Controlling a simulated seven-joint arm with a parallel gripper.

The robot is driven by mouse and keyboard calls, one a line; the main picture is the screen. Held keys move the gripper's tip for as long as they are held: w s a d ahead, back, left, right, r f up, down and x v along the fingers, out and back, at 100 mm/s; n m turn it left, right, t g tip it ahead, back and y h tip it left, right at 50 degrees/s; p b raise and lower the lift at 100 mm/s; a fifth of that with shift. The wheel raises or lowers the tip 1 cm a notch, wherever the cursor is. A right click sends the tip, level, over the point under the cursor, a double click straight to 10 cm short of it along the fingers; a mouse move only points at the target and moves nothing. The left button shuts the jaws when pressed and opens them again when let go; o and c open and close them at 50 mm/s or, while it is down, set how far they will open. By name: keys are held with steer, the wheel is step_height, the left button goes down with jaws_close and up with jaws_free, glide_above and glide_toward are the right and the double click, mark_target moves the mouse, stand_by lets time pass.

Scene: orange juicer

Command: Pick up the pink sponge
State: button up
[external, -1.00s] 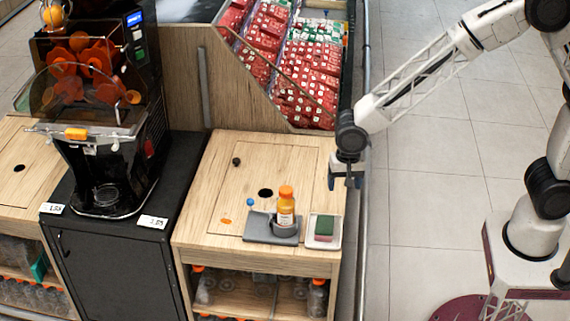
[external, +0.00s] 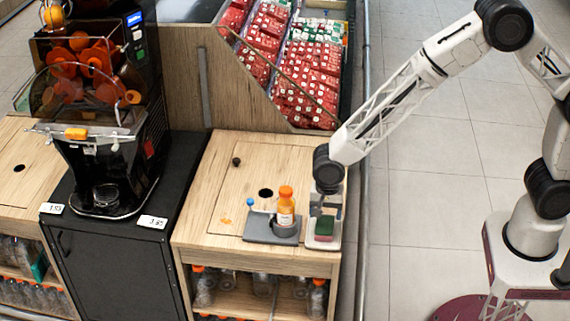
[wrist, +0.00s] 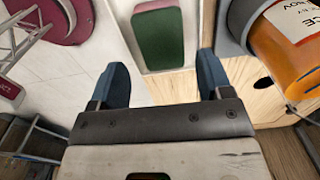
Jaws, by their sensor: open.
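The sponge (external: 325,228) has a dark green top and pinkish-red sides. It lies flat on a small white tray (external: 322,246) near the front right corner of the wooden counter. In the wrist view the sponge (wrist: 166,38) lies ahead of my fingertips, between their lines. My gripper (external: 326,212) is open and empty, above the tray and pointing down, and overlaps the sponge's far part in the external view. The wrist view shows both blue fingers of my gripper (wrist: 163,70) apart, with nothing between them. The height of the gap to the sponge is hard to tell.
An orange juice bottle (external: 286,205) stands in a grey holder (external: 262,232) just left of the tray, close to my gripper. A blue-topped item (external: 250,202) is further left. The juicer (external: 105,150) stands at the left. The counter behind the tray is mostly clear.

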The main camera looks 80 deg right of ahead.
mark_target(325, 226)
steer(key=shift+f, duration=1)
steer(key=shift+f, duration=0.1)
steer(key=shift+f, duration=2.45)
steer(key=c, duration=0.7)
